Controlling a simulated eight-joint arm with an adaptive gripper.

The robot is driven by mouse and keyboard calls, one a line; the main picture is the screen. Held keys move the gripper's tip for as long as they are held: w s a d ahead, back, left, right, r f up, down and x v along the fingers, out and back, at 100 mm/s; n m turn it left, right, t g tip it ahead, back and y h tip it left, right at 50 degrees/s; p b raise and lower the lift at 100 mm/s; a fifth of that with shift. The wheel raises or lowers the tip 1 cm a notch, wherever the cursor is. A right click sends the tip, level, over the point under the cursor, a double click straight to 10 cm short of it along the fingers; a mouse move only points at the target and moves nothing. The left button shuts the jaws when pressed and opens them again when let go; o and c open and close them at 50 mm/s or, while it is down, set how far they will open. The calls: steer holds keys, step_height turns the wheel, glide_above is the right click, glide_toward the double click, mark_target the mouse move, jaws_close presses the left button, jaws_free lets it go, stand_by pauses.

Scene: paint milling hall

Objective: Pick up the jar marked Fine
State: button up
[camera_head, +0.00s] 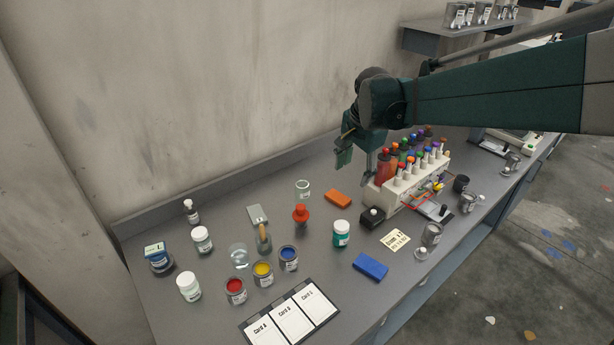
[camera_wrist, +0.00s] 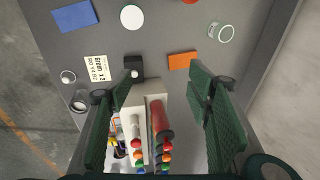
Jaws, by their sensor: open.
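I cannot read the word Fine on any jar. Candidate jars in the head view are a white-lidded jar with a white label (camera_head: 202,240), a similar one nearer the front (camera_head: 189,287), and a teal jar with a white lid (camera_head: 341,234). A round white lid, likely the teal jar's, shows at the top of the wrist view (camera_wrist: 131,17). A clear glass jar (camera_head: 303,191) stands towards the back wall; its label is too small to read. My gripper (camera_head: 356,168) is open and empty, above the bench beside the bottle rack; its fingers also show in the wrist view (camera_wrist: 162,74).
A cream rack (camera_head: 410,187) with several coloured bottles lies below and right of my gripper. An orange block (camera_head: 338,198), a blue block (camera_head: 370,266), open paint cans (camera_head: 264,274), and a card tray (camera_head: 290,313) are on the bench. The wall closes the back.

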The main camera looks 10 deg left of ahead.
steer(key=w+a+f+m+g+p, duration=0.1)
steer(key=w+a+f+m+p, duration=0.3)
steer(key=w+a, duration=0.55)
steer(key=m+g+p, duration=0.2)
steer(key=p, duration=0.2)
glide_toward(302, 178)
steer(key=shift+h, duration=0.3)
steer(key=f, duration=0.1)
steer(key=s+f, duration=0.1)
steer(key=f, duration=0.1)
steer(key=s+f, duration=0.1)
steer(key=f, duration=0.1)
steer(key=shift+s+a+f, duration=0.1)
steer(key=shift+s+f, duration=0.05)
steer(key=shift+s, duration=0.05)
steer(key=shift+f, duration=0.15)
steer(key=shift+f, duration=1.15)
steer(key=shift+f, duration=0.15)
steer(key=shift+s+f, duration=0.1)
steer(key=shift+f, duration=2.35)
steer(key=c, duration=0.9)
